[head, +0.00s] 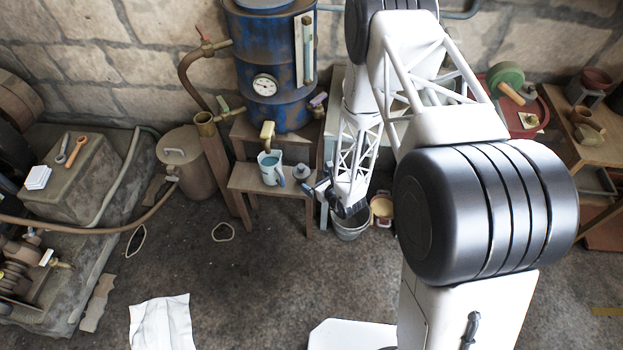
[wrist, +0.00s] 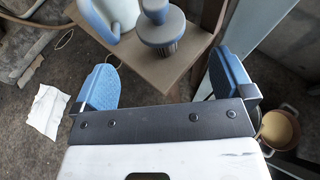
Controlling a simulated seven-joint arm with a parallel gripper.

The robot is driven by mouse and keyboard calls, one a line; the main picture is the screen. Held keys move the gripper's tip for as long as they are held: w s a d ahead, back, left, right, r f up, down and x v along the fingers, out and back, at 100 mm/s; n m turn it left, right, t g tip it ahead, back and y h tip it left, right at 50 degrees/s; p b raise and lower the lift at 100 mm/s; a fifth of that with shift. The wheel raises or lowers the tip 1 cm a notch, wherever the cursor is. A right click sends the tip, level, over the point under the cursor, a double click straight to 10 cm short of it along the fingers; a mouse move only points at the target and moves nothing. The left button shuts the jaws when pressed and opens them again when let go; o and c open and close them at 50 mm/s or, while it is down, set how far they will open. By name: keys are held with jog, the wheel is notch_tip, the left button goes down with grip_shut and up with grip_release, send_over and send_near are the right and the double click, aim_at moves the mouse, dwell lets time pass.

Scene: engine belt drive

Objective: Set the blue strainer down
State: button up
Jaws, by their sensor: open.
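The blue strainer (wrist: 162,28), a small grey-blue piece with a round knob and a ribbed lower part, stands on a small wooden bench (wrist: 150,72) in the wrist view. It also shows in the head view (head: 302,172), on the bench's right part, beside a light blue jug (head: 270,168). My gripper (wrist: 164,78) is open, with its two blue-padded fingers wide apart and nothing between them. The strainer lies beyond the fingertips, roughly centred between them and apart from both. In the head view my gripper (head: 328,191) is just right of the bench.
A grey bucket (head: 351,228) stands on the floor below my gripper, with a pan (head: 382,209) to its right. A blue boiler (head: 270,60) stands behind the bench. A white cloth (head: 162,322) lies on the open floor at the front left.

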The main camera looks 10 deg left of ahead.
jog(key=shift+s+d+r, duration=0.25)
jog(key=shift+s+d, duration=0.25)
jog(key=shift+r, duration=0.15)
dwell(0.5)
notch_tip(320, 180, up, 18)
jog(key=a+n+g+y, duration=0.2)
jog(key=n+g+y, duration=0.15)
jog(key=n, duration=0.25)
jog(key=s+d+r+n+g, duration=0.1)
jog(key=s+r+n+g, duration=0.25)
jog(key=r, duration=0.55)
jog(key=s+d+r+n+g, duration=0.2)
jog(key=s+r+n, duration=0.25)
jog(key=r, duration=0.35)
jog(key=s+d+r+n+t+h, duration=0.2)
jog(key=s+d+r+n+h, duration=1)
jog(key=s+d+r, duration=1.1)
jog(key=s+d+h, duration=0.1)
jog(key=s, duration=0.3)
jog(key=shift+r+n, duration=0.25)
jog(key=shift+n, duration=0.15)
